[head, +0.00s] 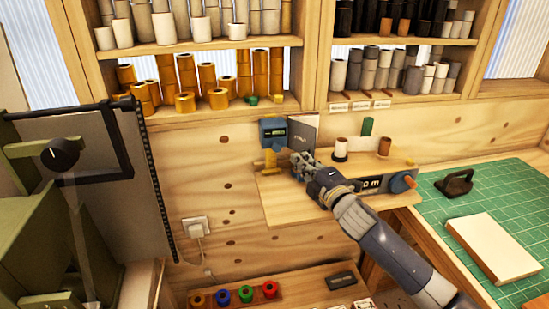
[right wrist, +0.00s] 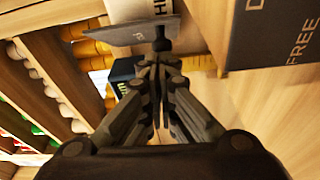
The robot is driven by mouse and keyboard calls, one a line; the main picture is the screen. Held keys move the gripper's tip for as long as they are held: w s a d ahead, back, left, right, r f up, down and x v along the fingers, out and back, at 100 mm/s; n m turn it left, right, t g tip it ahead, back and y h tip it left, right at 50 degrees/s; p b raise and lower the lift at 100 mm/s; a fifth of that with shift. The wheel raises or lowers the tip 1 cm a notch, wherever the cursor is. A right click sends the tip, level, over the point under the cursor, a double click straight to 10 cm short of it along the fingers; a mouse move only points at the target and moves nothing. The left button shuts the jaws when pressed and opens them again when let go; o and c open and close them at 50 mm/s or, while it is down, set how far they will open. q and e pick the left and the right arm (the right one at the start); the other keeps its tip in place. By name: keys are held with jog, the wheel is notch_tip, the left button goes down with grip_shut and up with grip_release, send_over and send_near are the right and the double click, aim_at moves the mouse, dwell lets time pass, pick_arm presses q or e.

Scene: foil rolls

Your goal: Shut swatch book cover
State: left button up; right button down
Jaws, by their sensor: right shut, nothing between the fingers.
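The swatch book appears to be the item with a grey upright cover (head: 304,133) on the small wooden bench at the back. In the right wrist view a grey panel (right wrist: 128,32), likely that cover, stands on edge right at my fingertips. My right gripper (head: 298,163) is just below and in front of the cover. It also shows in the right wrist view (right wrist: 162,48), with its fingers together and nothing between them. I cannot tell whether the fingertips touch the panel. The book's pages are mostly hidden behind the gripper. My left gripper is not in view.
A blue-grey device (head: 273,132) with a display stands just left of the cover. A green cutting mat (head: 500,205) holds a pale block (head: 492,246). Shelves of rolls are above.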

jog(key=shift+w+d, duration=0.4)
jog(key=shift+d, duration=0.45)
